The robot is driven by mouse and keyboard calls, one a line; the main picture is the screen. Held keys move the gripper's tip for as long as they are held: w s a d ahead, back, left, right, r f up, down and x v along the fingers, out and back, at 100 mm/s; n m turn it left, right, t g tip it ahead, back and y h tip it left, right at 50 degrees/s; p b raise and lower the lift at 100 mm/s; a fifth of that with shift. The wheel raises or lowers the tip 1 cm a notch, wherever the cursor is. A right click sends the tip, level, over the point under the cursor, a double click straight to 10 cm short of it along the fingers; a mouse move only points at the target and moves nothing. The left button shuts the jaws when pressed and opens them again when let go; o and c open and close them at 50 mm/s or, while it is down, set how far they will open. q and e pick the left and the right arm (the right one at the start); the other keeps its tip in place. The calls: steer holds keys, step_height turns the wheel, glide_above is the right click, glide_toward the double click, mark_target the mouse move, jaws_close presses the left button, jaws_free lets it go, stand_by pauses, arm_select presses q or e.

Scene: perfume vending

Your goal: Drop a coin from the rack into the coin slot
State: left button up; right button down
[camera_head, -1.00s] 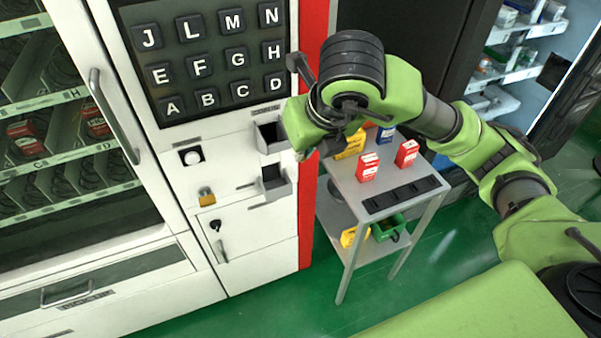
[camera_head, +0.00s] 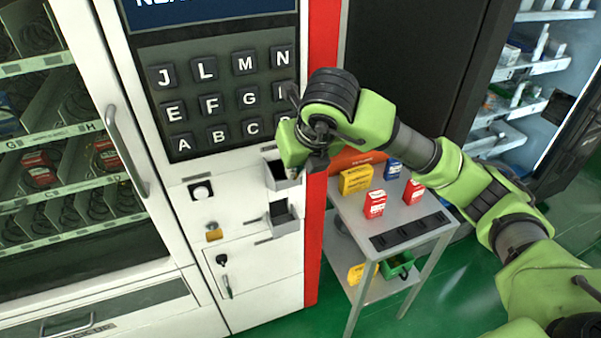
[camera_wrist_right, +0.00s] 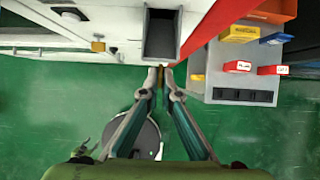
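My right gripper (camera_wrist_right: 160,70) is at the front of the vending machine, beside the upper dark-mouthed box (camera_head: 284,178), which also shows just beyond the fingertips in the wrist view (camera_wrist_right: 161,36). Its fingers are nearly together on a thin brownish-gold edge, seemingly a coin (camera_wrist_right: 160,77). In the head view the wrist hides most of the fingers. A black strip with several recesses, seemingly the coin rack (camera_head: 409,232), lies on the front of the side table; I cannot make out coins in it.
A second box (camera_head: 284,219) sticks out lower on the machine. The grey side table (camera_head: 440,208) carries red packs (camera_head: 375,204), a yellow pack (camera_head: 355,179) and a blue pack (camera_head: 393,168). A padlock (camera_head: 213,235) hangs left. Green floor is open in front.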

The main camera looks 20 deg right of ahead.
steer(key=shift+w+f, duration=0.25)
steer(key=shift+w, duration=0.6)
steer(key=w+f, duration=0.1)
steer(key=w+f+b, duration=0.1)
steer(key=w, duration=0.1)
steer(key=shift+a, duration=0.1)
steer(key=shift+w+f+b, duration=0.7)
steer(key=shift+w+b, duration=0.15)
steer(key=shift+b, duration=0.3)
steer(key=c, duration=2.2)
jaws_free()
